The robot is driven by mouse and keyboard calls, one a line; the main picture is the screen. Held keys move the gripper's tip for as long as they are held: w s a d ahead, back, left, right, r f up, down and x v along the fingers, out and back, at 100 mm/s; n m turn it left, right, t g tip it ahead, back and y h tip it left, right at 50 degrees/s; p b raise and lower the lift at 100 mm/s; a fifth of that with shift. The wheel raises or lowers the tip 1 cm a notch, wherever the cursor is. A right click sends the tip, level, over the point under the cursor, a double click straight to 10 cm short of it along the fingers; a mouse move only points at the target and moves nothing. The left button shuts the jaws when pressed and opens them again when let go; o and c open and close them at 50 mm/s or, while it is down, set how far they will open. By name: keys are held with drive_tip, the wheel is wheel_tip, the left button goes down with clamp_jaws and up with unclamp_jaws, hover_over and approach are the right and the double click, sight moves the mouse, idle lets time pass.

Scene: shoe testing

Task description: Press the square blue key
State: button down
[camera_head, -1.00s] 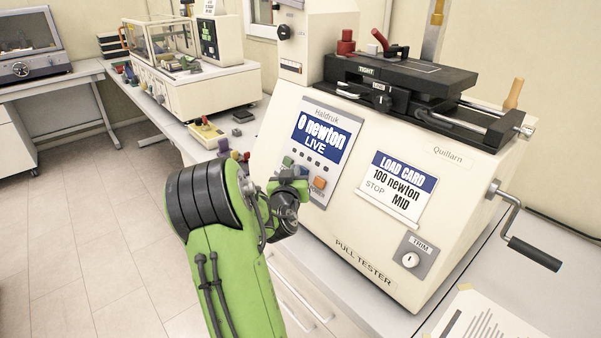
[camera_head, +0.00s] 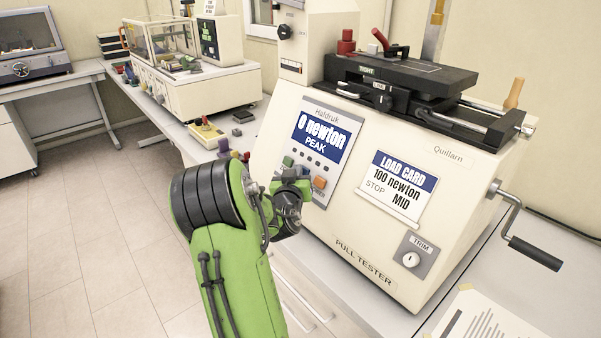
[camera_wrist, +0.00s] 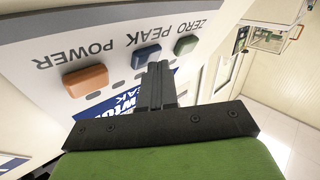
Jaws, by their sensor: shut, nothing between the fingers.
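The square blue key (camera_wrist: 146,55) shows in the wrist view between the orange key (camera_wrist: 86,80) and the green key (camera_wrist: 186,44). The upside-down label by it reads PEAK. My gripper (camera_wrist: 158,66) is shut and empty, its fingertips at the blue key's edge and overlapping it a little in the picture. I cannot tell whether they touch. In the head view my wrist is in front of the key panel, with the orange key (camera_head: 319,183) and green key (camera_head: 288,161) showing past it. The display (camera_head: 321,136) reads 0 newton PEAK.
The pull tester (camera_head: 350,235) carries a load card (camera_head: 398,188), a trim lock (camera_head: 411,257) and a crank handle (camera_head: 535,253) on its right. A bench with small coloured items and another machine (camera_head: 195,90) stands behind on the left. Floor is open at left.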

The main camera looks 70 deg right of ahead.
drive_tip(key=w+a+r+b, duration=0.2)
drive_tip(key=a+r+b, duration=0.1)
drive_tip(key=a, duration=0.2)
drive_tip(key=shift+w+a, duration=0.15)
drive_tip(key=shift+w, duration=0.2)
idle(0.4)
drive_tip(key=shift+r, duration=0.1)
idle(0.3)
drive_tip(key=w+a+n+t+y+p, duration=0.1)
drive_tip(key=w+a+y, duration=0.15)
drive_tip(key=a, duration=0.55)
drive_tip(key=w+a+n+t+y+p, duration=0.15)
drive_tip(key=a+y, duration=0.25)
drive_tip(key=a, duration=0.5)
drive_tip(key=w+a+n+t+y+p, duration=0.15)
drive_tip(key=a+y, duration=0.25)
drive_tip(key=a, duration=0.4)
drive_tip(key=s+a+n+g+y, duration=0.1)
drive_tip(key=s+a+n+y, duration=0.2)
drive_tip(key=s+a, duration=0.3)
drive_tip(key=s+a+n+g+y, duration=0.1)
drive_tip(key=s+a+n+y, duration=0.2)
drive_tip(key=a, duration=1)
drive_tip(key=s+n, duration=0.3)
drive_tip(key=shift+a+g+p, duration=0.3)
drive_tip(key=shift+a, duration=0.1)
